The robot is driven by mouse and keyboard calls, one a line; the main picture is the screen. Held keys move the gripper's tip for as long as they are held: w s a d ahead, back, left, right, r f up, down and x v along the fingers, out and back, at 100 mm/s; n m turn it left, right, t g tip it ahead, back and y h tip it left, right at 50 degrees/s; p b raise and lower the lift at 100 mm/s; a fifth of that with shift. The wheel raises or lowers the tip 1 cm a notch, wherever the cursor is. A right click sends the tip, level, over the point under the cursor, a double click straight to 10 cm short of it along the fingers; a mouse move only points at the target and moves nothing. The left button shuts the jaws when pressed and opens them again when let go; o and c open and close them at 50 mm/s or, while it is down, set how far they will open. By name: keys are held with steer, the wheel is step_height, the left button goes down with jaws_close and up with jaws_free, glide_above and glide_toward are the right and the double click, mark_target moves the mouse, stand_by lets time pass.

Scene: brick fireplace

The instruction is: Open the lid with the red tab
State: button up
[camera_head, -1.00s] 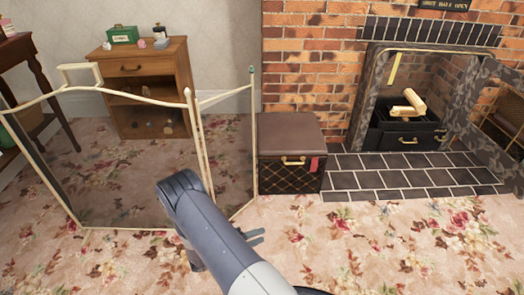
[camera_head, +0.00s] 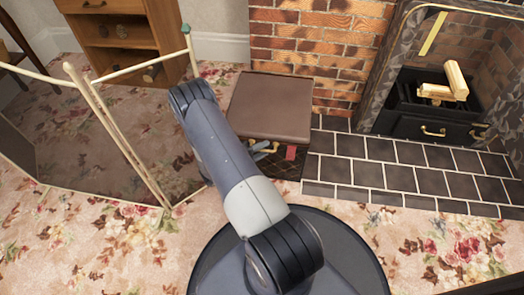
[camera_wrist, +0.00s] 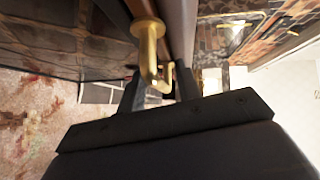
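The chest with a brown padded lid (camera_head: 270,108) stands beside the hearth, its lid lying closed. The red tab (camera_head: 291,153) hangs at the lid's front edge. My gripper (camera_head: 263,149) is at the chest's front, just left of the tab, partly hidden by my arm. In the wrist view the brass handle (camera_wrist: 150,48) reaches between the two dark fingers of my gripper (camera_wrist: 160,88). The fingers stand apart; I see no firm grip on the handle. I cannot make out the red tab in the wrist view.
A cream-framed folding screen (camera_head: 110,130) stands to the left, close to my arm. The dark tiled hearth (camera_head: 400,172) and the fireplace grate (camera_head: 420,105) are to the right. A wooden cabinet (camera_head: 150,45) is behind. Floral carpet is clear in front.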

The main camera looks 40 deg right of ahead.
jaws_close()
stand_by(0.3)
stand_by(0.4)
